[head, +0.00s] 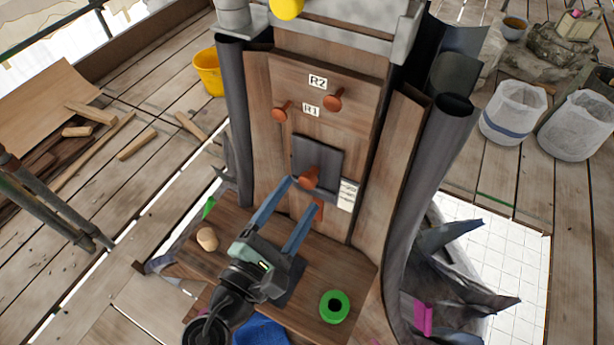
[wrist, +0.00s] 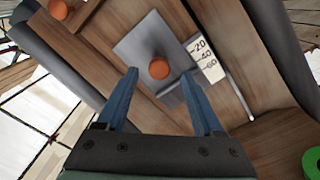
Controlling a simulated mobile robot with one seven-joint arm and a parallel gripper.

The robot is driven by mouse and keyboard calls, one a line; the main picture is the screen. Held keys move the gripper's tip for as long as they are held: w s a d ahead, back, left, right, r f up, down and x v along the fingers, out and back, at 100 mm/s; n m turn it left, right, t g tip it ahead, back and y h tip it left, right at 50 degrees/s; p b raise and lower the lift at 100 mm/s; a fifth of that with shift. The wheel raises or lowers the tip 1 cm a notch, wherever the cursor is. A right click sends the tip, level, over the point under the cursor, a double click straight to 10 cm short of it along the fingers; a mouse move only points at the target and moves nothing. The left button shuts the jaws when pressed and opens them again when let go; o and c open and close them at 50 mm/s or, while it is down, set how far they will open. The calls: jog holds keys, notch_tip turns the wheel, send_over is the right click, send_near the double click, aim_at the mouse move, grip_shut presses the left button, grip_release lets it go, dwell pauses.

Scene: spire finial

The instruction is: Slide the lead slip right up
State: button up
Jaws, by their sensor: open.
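The lead slip (head: 318,155) is a dark grey plate lying against the wooden panel (head: 365,100), with an orange-brown round knob (head: 310,177) on its lower part. In the wrist view the slip (wrist: 143,38) shows with its knob (wrist: 158,69) between the tips of my blue fingers. My gripper (head: 305,194) is open and reaches up to the slip from below. The fingers stand on either side of the knob in the picture; I cannot tell whether either touches it. A white scale (wrist: 207,59) marked 20, 40, 60 is beside the slip's lower right.
Two more knobs, left (head: 280,111) and right (head: 334,99), stick out above the slip near labels R1 and R2. Dark rolled sheets flank the panel on the left (head: 237,120) and right (head: 430,160). A green ring (head: 334,306) and a wooden piece (head: 207,239) are on the ledge below.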

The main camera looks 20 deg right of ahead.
aim_at(306, 185)
jog(key=shift+x, duration=2.3)
grip_shut()
jog(key=shift+p, duration=0.3)
